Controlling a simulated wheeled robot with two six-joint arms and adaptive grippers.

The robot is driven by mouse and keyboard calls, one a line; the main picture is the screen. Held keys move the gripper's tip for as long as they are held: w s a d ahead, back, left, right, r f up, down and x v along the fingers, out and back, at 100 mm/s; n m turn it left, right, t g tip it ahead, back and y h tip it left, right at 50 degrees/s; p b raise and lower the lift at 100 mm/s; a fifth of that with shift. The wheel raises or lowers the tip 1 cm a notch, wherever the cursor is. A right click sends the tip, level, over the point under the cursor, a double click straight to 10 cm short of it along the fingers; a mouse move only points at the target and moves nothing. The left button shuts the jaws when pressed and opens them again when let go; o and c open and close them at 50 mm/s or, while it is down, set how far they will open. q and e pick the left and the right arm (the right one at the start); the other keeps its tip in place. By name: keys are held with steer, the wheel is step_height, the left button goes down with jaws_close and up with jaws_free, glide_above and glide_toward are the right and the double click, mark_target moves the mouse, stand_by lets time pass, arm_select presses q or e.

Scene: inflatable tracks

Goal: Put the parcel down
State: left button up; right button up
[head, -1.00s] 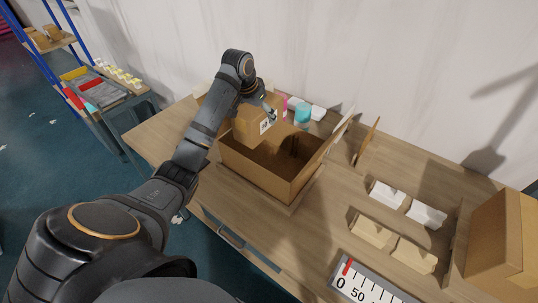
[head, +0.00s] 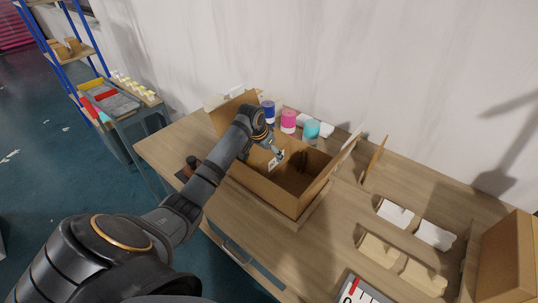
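The parcel (head: 272,165) is a small brown carton with a white label. It is low inside the left part of the large open cardboard box (head: 292,202), mostly hidden by my arm and the box wall. My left gripper (head: 279,155) is down at box-rim height, at the parcel's top. Its fingers are small and partly hidden, so I cannot tell whether they still grip the parcel. My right gripper is not in view.
The box stands on a wooden table (head: 170,142) with its flaps raised. Blue, pink (head: 288,121) and teal (head: 311,131) rolls stand behind it. White and tan holders (head: 434,235) and a larger carton (head: 508,262) are on the right.

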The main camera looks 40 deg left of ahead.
mark_target(260, 150)
arm_select(q)
steer(key=shift+a+f, duration=0.1)
steer(key=shift+f, duration=0.55)
steer(key=shift+f, duration=0.55)
steer(key=o, duration=1.7)
steer(key=shift+r, duration=0.3)
steer(key=b+v, duration=0.1)
steer(key=v, duration=1.1)
steer(key=shift+r, duration=0.25)
